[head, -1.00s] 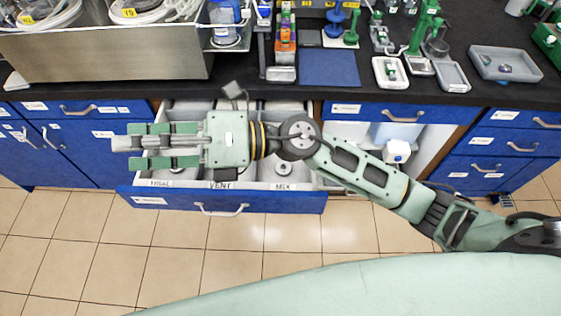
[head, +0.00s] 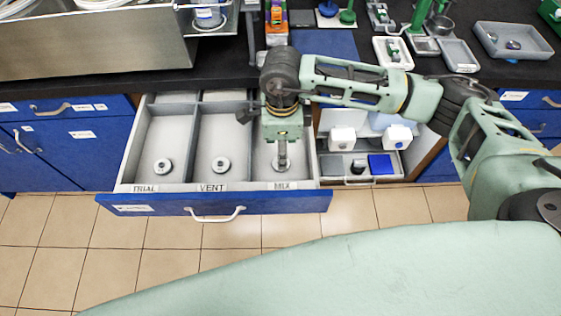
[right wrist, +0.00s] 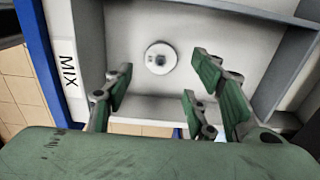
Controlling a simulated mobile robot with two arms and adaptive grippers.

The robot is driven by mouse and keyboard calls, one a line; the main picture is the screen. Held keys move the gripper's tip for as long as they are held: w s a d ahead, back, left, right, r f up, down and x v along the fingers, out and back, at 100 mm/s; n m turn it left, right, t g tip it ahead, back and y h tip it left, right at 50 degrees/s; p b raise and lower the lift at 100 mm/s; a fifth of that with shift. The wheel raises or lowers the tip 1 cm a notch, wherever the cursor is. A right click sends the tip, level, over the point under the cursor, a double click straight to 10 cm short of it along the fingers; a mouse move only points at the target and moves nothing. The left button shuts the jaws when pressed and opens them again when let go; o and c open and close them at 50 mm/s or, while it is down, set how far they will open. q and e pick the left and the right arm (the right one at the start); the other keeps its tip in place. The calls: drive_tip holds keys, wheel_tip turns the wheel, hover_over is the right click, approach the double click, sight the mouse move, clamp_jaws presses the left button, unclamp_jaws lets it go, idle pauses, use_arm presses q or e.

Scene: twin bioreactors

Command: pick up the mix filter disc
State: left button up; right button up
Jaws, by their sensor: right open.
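The mix filter disc (head: 281,171) is a small round pale disc with a raised centre, lying on the floor of the drawer compartment labelled MIX. In the right wrist view the disc (right wrist: 160,57) is in plain sight, with nothing touching it. My right gripper (head: 282,152) points down into the MIX compartment, over the disc and partly covering it in the head view. In the right wrist view its green-padded fingers (right wrist: 160,82) are spread and empty, with the disc ahead of the gap between them. My left gripper is not in view.
The open blue drawer (head: 160,204) also has TRIAL and VENT compartments, each with a similar disc: trial (head: 162,166), vent (head: 220,165). Grey dividers (head: 251,165) wall the MIX compartment. The black counter (head: 120,98) stands behind. An open cabinet with a tray (head: 335,168) is at right.

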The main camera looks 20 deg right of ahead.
drive_tip(key=f, duration=0.3)
drive_tip(key=f+p, duration=0.1)
drive_tip(key=f, duration=0.1)
drive_tip(key=shift+s+a+f, duration=0.15)
drive_tip(key=shift+s+a, duration=0.05)
drive_tip(key=shift+s, duration=0.05)
drive_tip(key=shift+c, duration=0.4)
drive_tip(key=c, duration=0.8)
